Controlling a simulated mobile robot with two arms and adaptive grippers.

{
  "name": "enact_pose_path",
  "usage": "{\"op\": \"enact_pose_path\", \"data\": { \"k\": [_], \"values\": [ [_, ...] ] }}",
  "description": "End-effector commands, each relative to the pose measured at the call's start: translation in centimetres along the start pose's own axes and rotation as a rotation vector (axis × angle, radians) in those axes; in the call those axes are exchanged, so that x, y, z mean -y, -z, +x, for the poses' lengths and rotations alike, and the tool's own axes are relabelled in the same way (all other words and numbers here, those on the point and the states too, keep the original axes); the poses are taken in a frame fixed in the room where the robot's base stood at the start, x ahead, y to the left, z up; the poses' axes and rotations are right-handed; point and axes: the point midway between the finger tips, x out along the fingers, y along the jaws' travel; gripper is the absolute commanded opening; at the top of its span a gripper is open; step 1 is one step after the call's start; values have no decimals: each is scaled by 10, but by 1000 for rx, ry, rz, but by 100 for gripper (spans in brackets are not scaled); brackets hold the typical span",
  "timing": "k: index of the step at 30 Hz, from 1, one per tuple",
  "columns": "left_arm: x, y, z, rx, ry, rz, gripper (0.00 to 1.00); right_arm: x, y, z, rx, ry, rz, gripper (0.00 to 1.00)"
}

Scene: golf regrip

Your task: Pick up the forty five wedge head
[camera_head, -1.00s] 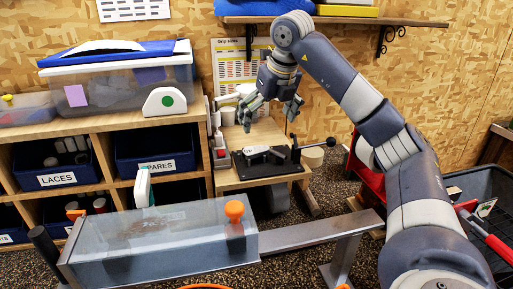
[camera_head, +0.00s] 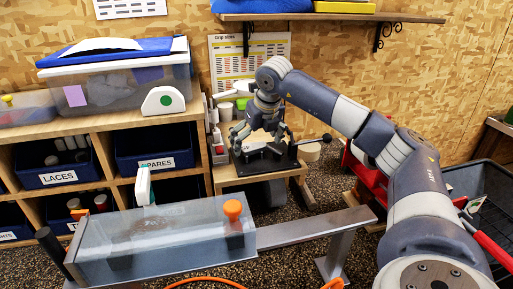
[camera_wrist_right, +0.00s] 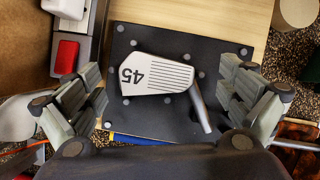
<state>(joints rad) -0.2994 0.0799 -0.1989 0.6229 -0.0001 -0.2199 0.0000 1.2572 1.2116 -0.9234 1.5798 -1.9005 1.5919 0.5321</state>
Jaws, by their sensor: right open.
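The forty five wedge head (camera_wrist_right: 155,76) is a pale metal head marked "45" with dark face lines and a short hosel at its right. In the right wrist view it lies on a black studded plate (camera_wrist_right: 150,38), between my open fingers and apart from both. My right gripper (camera_wrist_right: 165,105) is open and empty, pointing down over the head. In the head view the right gripper (camera_head: 262,140) is just above the black plate on the small wooden bench (camera_head: 237,176) and partly hides the head. My left gripper is out of view.
A lever with a black knob (camera_head: 326,138) stands at the plate's right. A red block (camera_wrist_right: 66,57) on a grey strip lies left of the plate. Cups (camera_head: 226,111) stand behind it. A clear long box (camera_head: 165,245) with an orange knob is in front.

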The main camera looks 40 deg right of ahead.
Motion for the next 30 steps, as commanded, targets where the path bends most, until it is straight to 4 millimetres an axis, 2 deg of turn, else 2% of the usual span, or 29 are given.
{"op": "enact_pose_path", "data": {
  "k": [1, 6, 7, 8, 22, 24, 30],
  "values": [
    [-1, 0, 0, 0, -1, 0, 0, 0, 0, 0, 0, 0, 0, 97],
    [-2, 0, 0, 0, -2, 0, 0, 0, 0, 0, 0, 0, 0, 59],
    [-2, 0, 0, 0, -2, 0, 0, 0, 0, 0, 0, 0, 0, 52],
    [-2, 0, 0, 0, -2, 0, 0, 0, 0, 0, 0, 0, 0, 49],
    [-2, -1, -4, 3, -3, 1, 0, 0, -2, -5, 0, 0, 0, 49],
    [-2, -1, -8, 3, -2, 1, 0, 0, -4, -9, 0, 0, 0, 40],
    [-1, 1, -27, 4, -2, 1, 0, 0, -12, -29, 0, 0, 0, 40]
  ]
}}
